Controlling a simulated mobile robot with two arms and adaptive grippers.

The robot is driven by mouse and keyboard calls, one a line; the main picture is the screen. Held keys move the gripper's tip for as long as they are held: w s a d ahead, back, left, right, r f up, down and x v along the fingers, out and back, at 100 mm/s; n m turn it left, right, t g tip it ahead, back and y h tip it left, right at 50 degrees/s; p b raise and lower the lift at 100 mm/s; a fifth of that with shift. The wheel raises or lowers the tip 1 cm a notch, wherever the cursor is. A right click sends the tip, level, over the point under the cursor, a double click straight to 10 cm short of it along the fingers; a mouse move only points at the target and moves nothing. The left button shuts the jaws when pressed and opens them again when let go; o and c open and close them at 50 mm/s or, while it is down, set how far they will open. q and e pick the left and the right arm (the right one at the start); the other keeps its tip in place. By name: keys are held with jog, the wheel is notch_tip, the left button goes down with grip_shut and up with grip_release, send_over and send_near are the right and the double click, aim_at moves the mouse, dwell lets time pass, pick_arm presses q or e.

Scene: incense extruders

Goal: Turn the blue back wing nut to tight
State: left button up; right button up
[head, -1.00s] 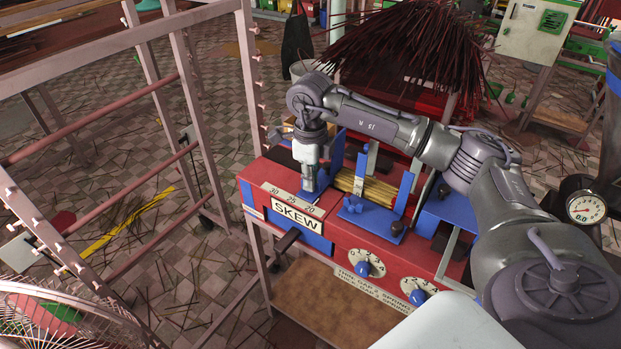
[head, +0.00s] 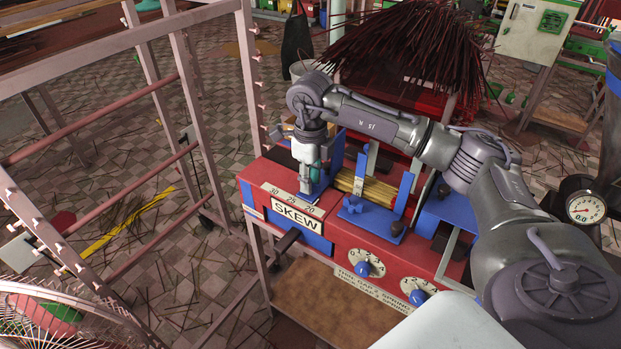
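A red machine (head: 345,236) with blue parts and a white SKEW label (head: 297,213) stands at the centre. My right gripper (head: 310,186) points down at its left end, by the blue slide behind the 30-25-20 scale (head: 292,198). The fingers are small here, and I cannot tell whether they are open or shut or touch anything. I cannot make out a wing nut at the fingertips; the gripper may hide it. My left gripper is out of view.
A bundle of yellowish sticks (head: 366,187) lies between blue uprights right of my gripper. Two blue-knobbed dials, one being the left dial (head: 362,266), are on the red front. A pinkish metal rack (head: 190,120) stands close on the left. A pressure gauge (head: 586,207) is at right.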

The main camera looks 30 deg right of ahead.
notch_tip(320, 180, up, 12)
dwell(0.7)
dwell(0.4)
